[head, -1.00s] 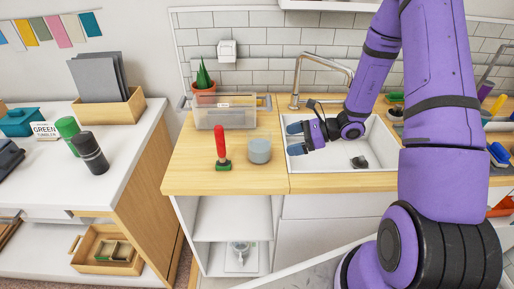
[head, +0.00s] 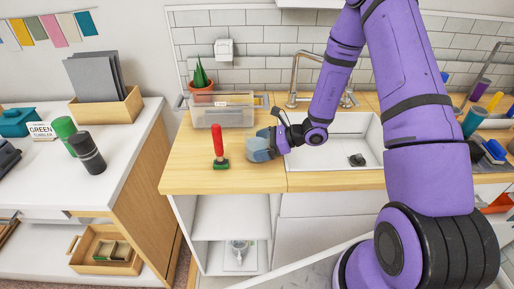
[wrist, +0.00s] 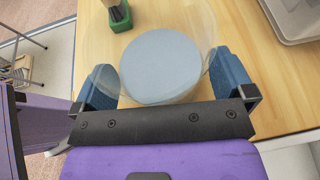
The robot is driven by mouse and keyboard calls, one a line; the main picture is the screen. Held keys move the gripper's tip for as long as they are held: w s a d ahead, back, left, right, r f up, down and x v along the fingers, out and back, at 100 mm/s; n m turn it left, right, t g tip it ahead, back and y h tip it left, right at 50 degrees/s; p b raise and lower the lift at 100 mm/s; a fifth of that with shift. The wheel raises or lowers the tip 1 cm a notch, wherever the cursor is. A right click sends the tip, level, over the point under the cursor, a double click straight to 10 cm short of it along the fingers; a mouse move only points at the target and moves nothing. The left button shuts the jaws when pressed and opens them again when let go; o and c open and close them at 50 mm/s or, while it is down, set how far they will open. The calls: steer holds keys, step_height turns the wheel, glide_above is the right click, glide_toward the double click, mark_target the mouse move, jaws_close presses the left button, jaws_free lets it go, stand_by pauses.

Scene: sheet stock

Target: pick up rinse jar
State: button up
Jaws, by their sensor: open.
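The rinse jar (head: 258,151) is a short clear cylinder with a grey-blue fill. It stands on the wooden counter left of the sink. In the wrist view the jar (wrist: 160,62) is between my two blue fingers, one on each side. My gripper (head: 266,141) is open around the jar at the counter's height. In the wrist view my gripper (wrist: 166,78) shows its palm bar just in front of the jar. I cannot tell whether either finger touches the jar's wall.
A red-handled tool with a green base (head: 220,150) stands close left of the jar. A clear bin (head: 223,112) and a potted plant (head: 201,82) are behind. The white sink (head: 325,153) to the right holds a small dark object (head: 357,160).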

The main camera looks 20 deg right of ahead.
steer(key=shift+c, duration=0.5)
steer(key=c, duration=1)
steer(key=shift+r, duration=0.1)
